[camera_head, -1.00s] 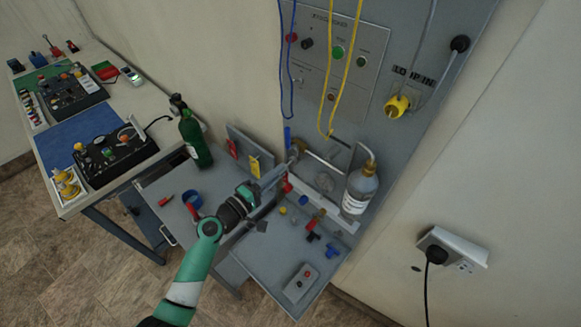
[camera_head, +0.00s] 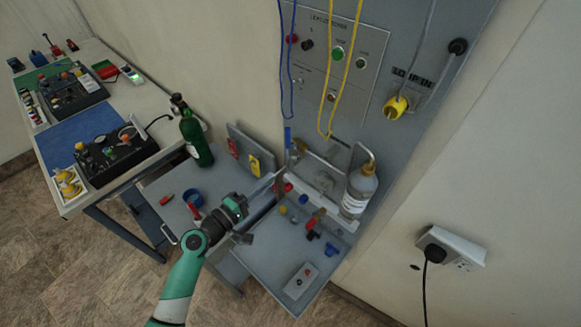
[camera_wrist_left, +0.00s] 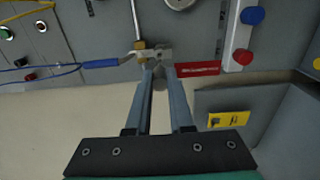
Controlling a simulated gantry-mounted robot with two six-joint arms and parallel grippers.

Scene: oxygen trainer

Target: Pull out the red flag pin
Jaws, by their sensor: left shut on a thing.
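The red flag pin shows in the left wrist view as a flat red tag (camera_wrist_left: 198,69) with faint lettering, just right of my left fingertips. My left gripper (camera_wrist_left: 158,68) is shut on its metal end, which the fingers mostly hide. In the head view the left gripper (camera_head: 278,178) reaches in from the lower left, in front of the grey panel, above the shelf. The tag is too small there to separate surely from nearby red parts. I cannot tell whether the pin still sits in its hole. My right gripper is not in view.
A blue-handled lever (camera_wrist_left: 101,63) is close left of the fingertips. A blue knob (camera_wrist_left: 252,15) and red knob (camera_wrist_left: 243,57) are to the right. A clear bottle (camera_head: 358,190) stands right of the gripper, a green cylinder (camera_head: 195,140) left. Loose parts lie on the grey tray (camera_head: 262,262).

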